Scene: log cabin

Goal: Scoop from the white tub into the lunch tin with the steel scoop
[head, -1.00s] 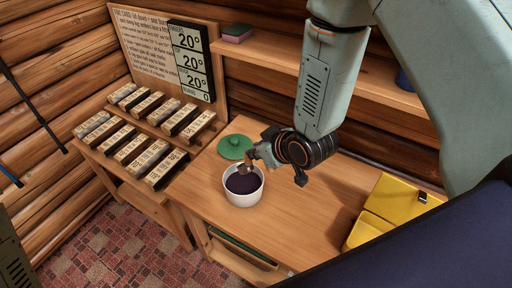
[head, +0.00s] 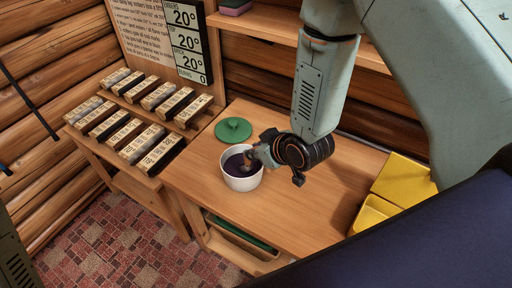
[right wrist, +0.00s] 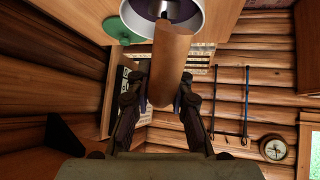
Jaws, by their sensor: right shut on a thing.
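The white tub (head: 242,183) stands on the bench, with dark purple contents inside. My right gripper (head: 257,156) is at the tub's upper right rim, shut on the wooden handle (right wrist: 170,65) of the steel scoop. In the right wrist view the handle runs up from between the fingers to the tub (right wrist: 193,22). The scoop's steel part (right wrist: 175,10) shows inside the tub; how deep it sits in the contents I cannot tell. The yellow lunch tin (head: 398,181) is open at the bench's right, partly hidden by my arm. My left gripper is not in view.
A green lid (head: 233,130) lies flat behind the tub. Labelled blocks (head: 140,110) stand in rows on a stand at left, below a sign board. A shelf (head: 270,27) runs along the back wall. Bench between tub and tin is clear.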

